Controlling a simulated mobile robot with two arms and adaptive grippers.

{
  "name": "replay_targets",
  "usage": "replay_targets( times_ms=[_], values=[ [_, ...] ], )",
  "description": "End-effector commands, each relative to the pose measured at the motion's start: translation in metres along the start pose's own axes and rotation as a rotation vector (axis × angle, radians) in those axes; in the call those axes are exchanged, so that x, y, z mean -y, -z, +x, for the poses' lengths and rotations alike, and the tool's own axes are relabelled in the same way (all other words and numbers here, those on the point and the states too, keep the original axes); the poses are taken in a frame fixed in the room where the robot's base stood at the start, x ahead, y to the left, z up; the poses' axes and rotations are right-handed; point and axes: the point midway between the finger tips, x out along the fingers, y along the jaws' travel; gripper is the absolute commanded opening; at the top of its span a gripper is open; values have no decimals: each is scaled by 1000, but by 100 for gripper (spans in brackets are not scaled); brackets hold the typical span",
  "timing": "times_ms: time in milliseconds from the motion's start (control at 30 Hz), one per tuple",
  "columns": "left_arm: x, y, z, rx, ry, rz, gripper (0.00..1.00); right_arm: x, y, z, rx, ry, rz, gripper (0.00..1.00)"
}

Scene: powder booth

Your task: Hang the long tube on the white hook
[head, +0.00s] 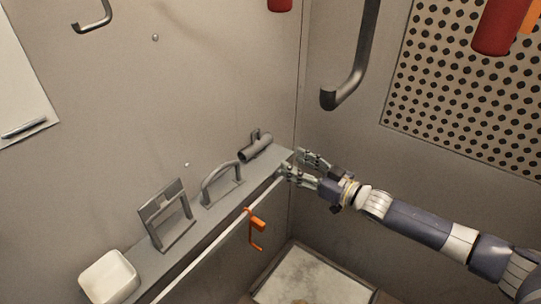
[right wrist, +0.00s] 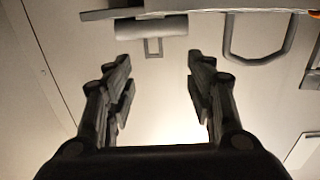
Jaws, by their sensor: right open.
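A grey tube with a short tab (head: 257,147) lies at the far right end of the narrow shelf; I cannot tell for sure that it is the long tube. In the right wrist view the tube (right wrist: 152,28) is beyond the open fingertips, near the top, with its looped tab below it. My right gripper (head: 297,164) is open and empty just right of the shelf's end, apart from the tube. No white hook is clearly seen. My left gripper is not in view.
The shelf (head: 212,222) also holds a grey arched handle (head: 221,182), a grey square frame (head: 168,215) and a white box (head: 108,278). An orange hook (head: 256,229) hangs on its front. A dark curved bar (head: 357,62) and a perforated panel (head: 460,80) are on the right wall.

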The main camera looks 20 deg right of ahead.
Motion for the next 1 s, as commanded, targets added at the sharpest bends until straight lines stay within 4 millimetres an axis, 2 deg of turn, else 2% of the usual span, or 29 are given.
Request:
replay_targets(
  times_ms=[167, 433, 633, 800, 1000],
  values=[
    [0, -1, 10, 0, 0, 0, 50, 1, -2, 18, -4, 2, 1, 50],
    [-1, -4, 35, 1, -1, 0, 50, 1, -3, 70, -4, 1, -2, 50],
    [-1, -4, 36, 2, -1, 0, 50, 1, 0, 105, -2, 1, -1, 50],
    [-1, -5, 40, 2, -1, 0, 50, 0, -1, 122, -1, 0, 1, 50],
    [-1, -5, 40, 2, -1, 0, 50, 0, 0, 129, -1, 0, 0, 50]
  ],
)
